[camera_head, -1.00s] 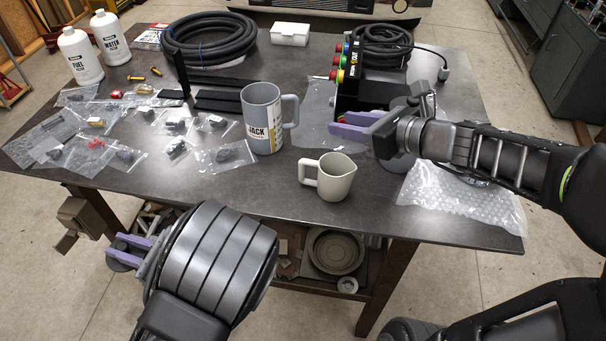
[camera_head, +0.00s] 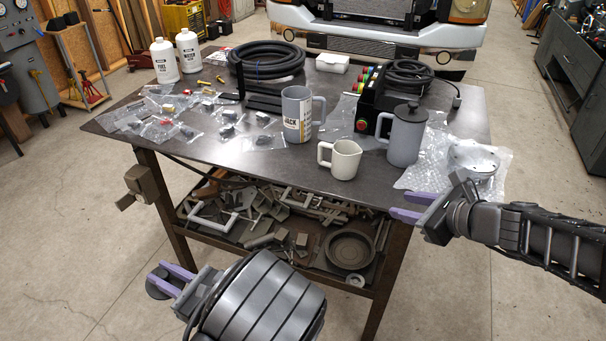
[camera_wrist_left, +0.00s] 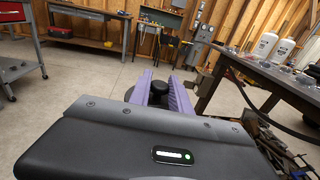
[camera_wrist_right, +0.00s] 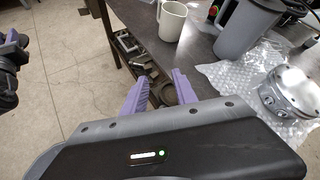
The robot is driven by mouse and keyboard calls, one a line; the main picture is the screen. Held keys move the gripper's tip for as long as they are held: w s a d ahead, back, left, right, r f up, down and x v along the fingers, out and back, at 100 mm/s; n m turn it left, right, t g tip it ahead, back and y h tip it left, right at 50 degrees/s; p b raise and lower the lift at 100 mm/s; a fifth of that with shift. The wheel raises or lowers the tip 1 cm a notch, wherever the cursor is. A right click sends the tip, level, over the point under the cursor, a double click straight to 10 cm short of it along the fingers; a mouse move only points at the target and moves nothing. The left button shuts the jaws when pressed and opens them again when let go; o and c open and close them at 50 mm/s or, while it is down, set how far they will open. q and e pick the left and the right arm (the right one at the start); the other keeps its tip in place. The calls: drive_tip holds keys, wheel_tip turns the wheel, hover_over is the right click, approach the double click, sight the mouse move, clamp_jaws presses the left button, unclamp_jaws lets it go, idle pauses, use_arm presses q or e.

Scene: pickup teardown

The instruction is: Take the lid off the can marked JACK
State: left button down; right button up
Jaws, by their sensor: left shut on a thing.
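The grey can marked JACK (camera_head: 297,118) stands upright on the table with its handle to the right. No lid shows on its rim. My left gripper (camera_head: 168,277) is low in front of the table, away from the can, and shut on a dark round lid (camera_head: 154,288). In the left wrist view the black lid (camera_wrist_left: 158,93) with its knob shows between the purple fingers. My right gripper (camera_head: 404,206) is past the table's front right edge, open and empty. The right wrist view (camera_wrist_right: 160,90) shows a gap between its fingers.
A grey lidded can (camera_head: 407,140) and a cream jug (camera_head: 341,160) stand near the front edge. Bubble wrap (camera_head: 432,165) with a metal part (camera_head: 474,158) lies at right. Bagged parts, a black hose (camera_head: 268,62) and white bottles (camera_head: 164,62) are behind. Below is a cluttered shelf (camera_head: 215,232).

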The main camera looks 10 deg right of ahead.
drive_tip(key=s+a+f+n+g+h, duration=0.1)
drive_tip(key=s+a+f+n+g, duration=0.15)
drive_tip(key=f+n, duration=0.8)
drive_tip(key=s+a+f+n+g+h, duration=0.15)
drive_tip(key=a+f+n+g, duration=0.35)
drive_tip(key=f, duration=1)
drive_tip(key=s+a+f+n+g+y, duration=0.2)
drive_tip(key=s+a+f+n+y, duration=0.1)
drive_tip(key=s+a+f+n, duration=0.7)
drive_tip(key=s+a+f, duration=0.3)
drive_tip(key=s+a, duration=0.2)
drive_tip(key=a, duration=0.2)
drive_tip(key=shift+f+n+g, duration=0.15)
drive_tip(key=shift+n+g, duration=0.2)
